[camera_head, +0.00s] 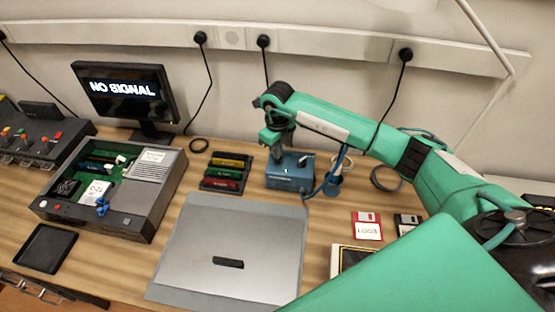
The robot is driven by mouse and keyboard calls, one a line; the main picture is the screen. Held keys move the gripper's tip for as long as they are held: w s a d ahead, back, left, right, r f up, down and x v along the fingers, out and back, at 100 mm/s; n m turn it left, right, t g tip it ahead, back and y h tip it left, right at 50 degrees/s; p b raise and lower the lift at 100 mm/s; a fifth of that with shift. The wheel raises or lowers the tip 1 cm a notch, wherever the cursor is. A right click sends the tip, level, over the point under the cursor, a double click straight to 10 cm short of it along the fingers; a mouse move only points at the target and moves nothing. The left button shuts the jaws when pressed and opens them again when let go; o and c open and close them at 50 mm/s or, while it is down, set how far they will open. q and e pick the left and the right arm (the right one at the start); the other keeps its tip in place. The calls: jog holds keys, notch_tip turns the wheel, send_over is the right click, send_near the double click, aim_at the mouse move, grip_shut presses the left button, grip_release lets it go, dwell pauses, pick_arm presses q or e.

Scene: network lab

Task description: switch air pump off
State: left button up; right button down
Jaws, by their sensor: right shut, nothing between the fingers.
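The air pump (291,178) is a small blue box on the bench, right of the middle, with a small light spot on its front face. My right gripper (271,143) points down at the pump's rear left top, shut and empty. I cannot tell whether the fingertips touch the pump. The gripper and wrist hide part of the pump's top, and I cannot make out the switch's position. My left gripper is not in view.
A rack of coloured cartridges (227,172) stands just left of the pump. A grey panel (238,235) lies in front. An open computer case (115,190) and a "NO SIGNAL" monitor (125,92) are at left.

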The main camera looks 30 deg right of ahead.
jog(key=shift+f+b, duration=0.65)
jog(key=shift+f, duration=0.3)
jog(key=shift+r, duration=0.15)
jog(key=shift+r+p, duration=1.8)
jog(key=shift+r, duration=1.6)
jog(key=shift+f, duration=0.1)
